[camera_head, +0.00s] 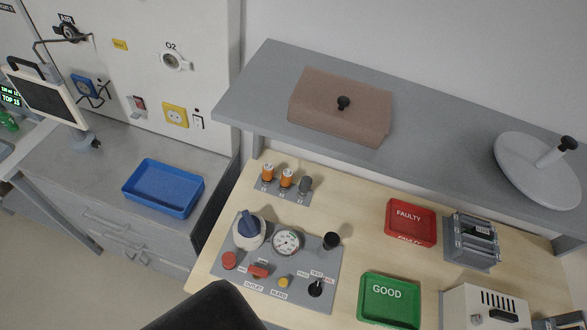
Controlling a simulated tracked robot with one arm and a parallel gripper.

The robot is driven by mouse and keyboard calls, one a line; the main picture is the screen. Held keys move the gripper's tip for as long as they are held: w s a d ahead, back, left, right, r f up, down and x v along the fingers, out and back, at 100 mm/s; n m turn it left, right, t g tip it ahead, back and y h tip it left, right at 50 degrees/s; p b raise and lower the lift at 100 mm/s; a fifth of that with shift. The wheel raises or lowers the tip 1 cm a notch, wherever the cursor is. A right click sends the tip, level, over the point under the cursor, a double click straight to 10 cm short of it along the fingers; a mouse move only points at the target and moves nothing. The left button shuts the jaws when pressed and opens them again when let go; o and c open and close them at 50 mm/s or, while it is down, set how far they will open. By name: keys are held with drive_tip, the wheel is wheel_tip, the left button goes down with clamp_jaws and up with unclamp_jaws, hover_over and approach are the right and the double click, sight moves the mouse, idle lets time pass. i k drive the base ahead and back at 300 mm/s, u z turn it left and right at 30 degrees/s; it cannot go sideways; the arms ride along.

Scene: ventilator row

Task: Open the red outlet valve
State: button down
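The red outlet valve (259,270) is a small red handle above the label OUTLET on a grey test panel (315,259) on the wooden bench. A round red knob (229,260) sits to its left, and a small yellow bleed knob (284,281) to its right. Behind it are a blue-topped regulator (248,231) and a round white gauge (287,242). My gripper (205,308) shows only as a dark rounded shape at the bottom edge, in front of the panel's lower left. Its fingertips cannot be made out, and no contact with the valve shows.
A black knob (331,240) and a black selector (316,288) stand on the panel's right. Orange-topped fittings (287,177) are behind it. A green GOOD tray (366,308) and a red FAULTY tray (410,237) lie right. A grey shelf (440,165) overhangs the back.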

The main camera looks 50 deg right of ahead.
sight(253, 270)
drive_tip(key=z, duration=0.85)
drive_tip(key=k, duration=1.2)
